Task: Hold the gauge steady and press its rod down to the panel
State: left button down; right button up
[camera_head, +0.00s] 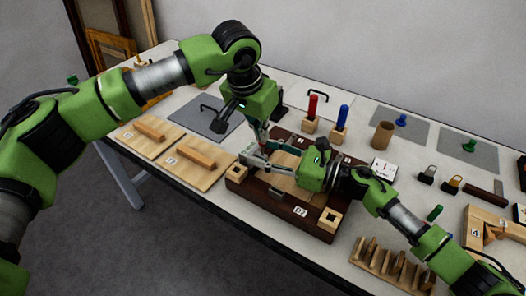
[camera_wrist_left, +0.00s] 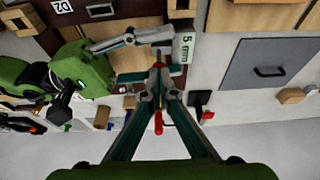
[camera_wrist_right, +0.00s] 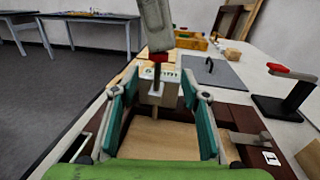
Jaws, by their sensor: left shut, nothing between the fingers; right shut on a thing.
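The gauge is a small pale block (camera_wrist_right: 152,97) with a "5 mm" label, and it also shows in the left wrist view (camera_wrist_left: 186,47). It stands at the left part of the dark frame around the tan wooden panel (camera_wrist_right: 158,137). My right gripper (camera_wrist_right: 162,84) is shut on the gauge from its side. My left gripper (camera_head: 263,150) points down from above, shut and empty, with its tips at the top of the dark rod (camera_wrist_right: 157,74). Whether they touch is unclear.
The dark frame (camera_head: 285,219) has square wooden corner blocks (camera_head: 328,220). Two wooden boards with bars (camera_head: 196,165) lie at left. Red (camera_head: 312,105) and blue (camera_head: 343,117) handled tools stand behind. A slotted wooden rack (camera_head: 385,270) lies at front right.

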pick_arm(q)
jog(key=shift+f, duration=0.7)
dwell(0.4)
jog(key=shift+r, duration=3.55)
pick_arm(e)
jog(key=o, duration=1.2)
jog(key=shift+o, duration=0.2)
jog(key=shift+d, duration=0.1)
